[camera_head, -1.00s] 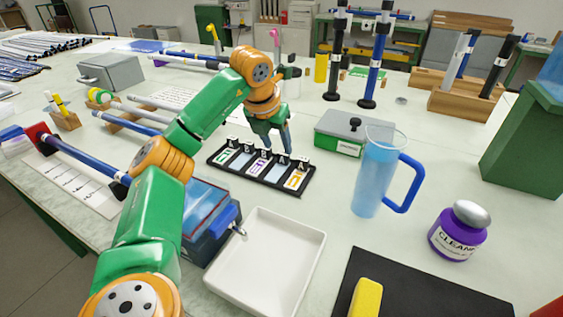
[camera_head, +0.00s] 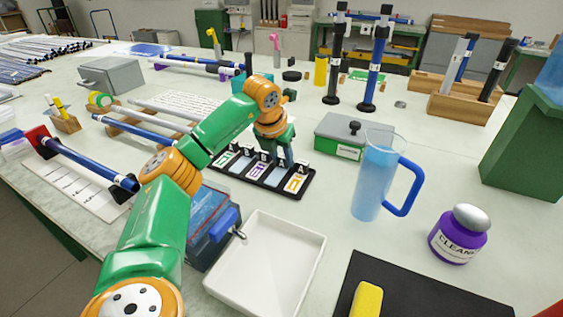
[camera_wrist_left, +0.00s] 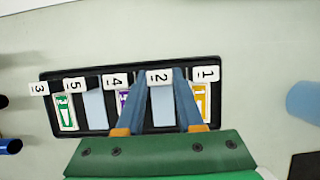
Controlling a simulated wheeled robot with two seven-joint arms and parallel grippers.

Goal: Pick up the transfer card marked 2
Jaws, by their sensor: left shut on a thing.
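The card marked 2 (camera_wrist_left: 162,105) stands in the black card tray (camera_head: 262,185), pale blue with a white numbered tab. My left gripper (camera_wrist_left: 160,78) is shut on it, one blue finger on each side of the tab. In the head view my left gripper (camera_head: 281,158) reaches down into the tray's right half. Tabs marked 3, 5 and 4 are to the left in the wrist view, and the card marked 1 (camera_wrist_left: 202,100) is to the right, close beside a finger. My right gripper is not in view.
A grey box with a green label (camera_head: 345,138) stands right of the tray, and a blue jug (camera_head: 370,180) is further right. A white basin (camera_head: 268,265) lies in front. A dark blue box (camera_head: 210,230) sits under my left arm.

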